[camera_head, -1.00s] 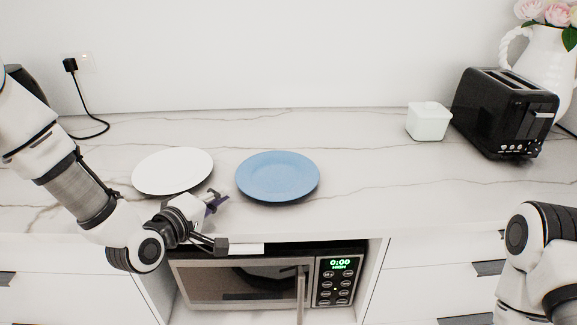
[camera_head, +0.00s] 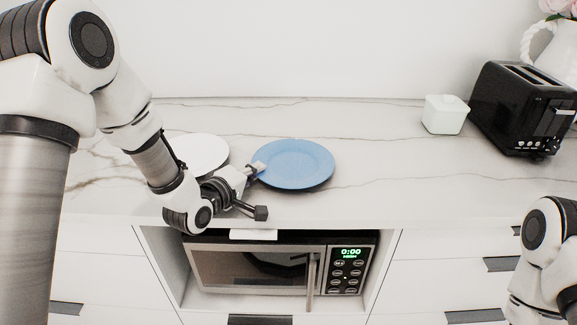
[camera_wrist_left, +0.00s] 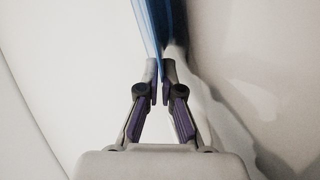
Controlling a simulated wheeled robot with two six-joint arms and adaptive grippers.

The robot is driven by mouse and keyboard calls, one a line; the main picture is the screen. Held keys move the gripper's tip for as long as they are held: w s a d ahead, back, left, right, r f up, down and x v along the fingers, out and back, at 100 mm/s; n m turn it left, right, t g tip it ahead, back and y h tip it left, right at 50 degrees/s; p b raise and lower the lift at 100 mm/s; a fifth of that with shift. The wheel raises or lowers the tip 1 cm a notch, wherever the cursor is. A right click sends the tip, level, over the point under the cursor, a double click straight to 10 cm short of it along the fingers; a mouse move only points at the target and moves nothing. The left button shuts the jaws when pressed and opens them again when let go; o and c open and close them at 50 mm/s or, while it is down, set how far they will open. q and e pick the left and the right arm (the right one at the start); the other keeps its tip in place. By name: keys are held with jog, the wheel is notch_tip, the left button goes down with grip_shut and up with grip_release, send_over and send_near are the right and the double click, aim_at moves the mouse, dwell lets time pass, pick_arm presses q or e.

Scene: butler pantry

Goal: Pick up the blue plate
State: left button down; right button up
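The blue plate (camera_head: 295,165) lies on the counter in the head view, right of the white plate (camera_head: 205,152). My left gripper (camera_head: 257,169) is at the blue plate's left rim. In the left wrist view, the blue plate (camera_wrist_left: 160,22) shows edge-on as a thin blue strip. Its rim runs between the close-set fingertips of my left gripper (camera_wrist_left: 159,74), which look shut on it. The plate looks flat on or very near the counter. Of my right arm only links show at the lower right; its gripper is out of view.
A black toaster (camera_head: 520,112), a small white lidded box (camera_head: 445,115) and a white pitcher (camera_head: 553,50) stand at the right. A microwave (camera_head: 255,270) sits in the niche below the counter.

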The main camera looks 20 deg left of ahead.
pick_arm(q)
jog(key=shift+r, duration=0.6)
notch_tip(320, 180, up, 3)
jog(key=shift+f, duration=0.2)
jog(key=v, duration=0.4)
jog(key=f+v, duration=0.1)
jog(key=v, duration=0.2)
jog(key=shift+s+a+f, duration=0.1)
jog(key=shift+s+a, duration=0.1)
jog(key=shift+a, duration=0.2)
jog(key=s+p, duration=0.1)
jog(key=p, duration=0.3)
jog(key=r+p, duration=0.1)
jog(key=p, duration=0.3)
jog(key=s+p, duration=0.1)
jog(key=p, duration=0.3)
jog(key=shift+s+a+r, duration=0.25)
jog(key=shift+s+a, duration=0.05)
jog(key=shift+s, duration=0.1)
jog(key=s+p, duration=0.1)
jog(key=s, duration=0.1)
jog(key=s+a+p, duration=0.1)
jog(key=p, duration=0.1)
jog(key=s+p, duration=0.2)
jog(key=shift+s+a+f, duration=0.3)
jog(key=shift+f, duration=0.1)
